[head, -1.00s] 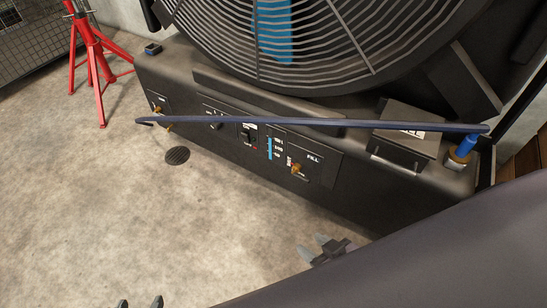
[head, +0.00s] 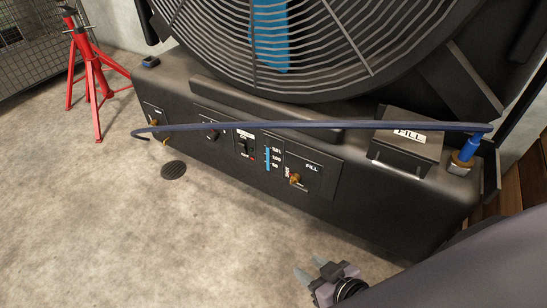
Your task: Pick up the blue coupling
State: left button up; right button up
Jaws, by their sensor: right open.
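The blue coupling (head: 470,148) stands upright on a brass fitting (head: 461,165) at the right end of the dark machine base. A dark blue hose (head: 310,125) runs from its top leftward across the front of the base, its far end hanging near the left side. My right gripper (head: 308,267) is at the bottom, low in front of the machine, well left of and below the coupling in the picture. Its two grey fingers are apart with nothing between them. My left gripper is not in view.
The base (head: 350,205) carries a big round fan grille (head: 330,50), a panel with a brass tap (head: 294,179), and a box marked FILL (head: 405,145). A red stand (head: 90,70) is at the upper left.

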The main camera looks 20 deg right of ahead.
aim_at(463, 158)
jog(key=z, duration=2.05)
jog(key=j+z, duration=0.5)
jog(key=i+l, duration=0.05)
jog(key=l, duration=0.05)
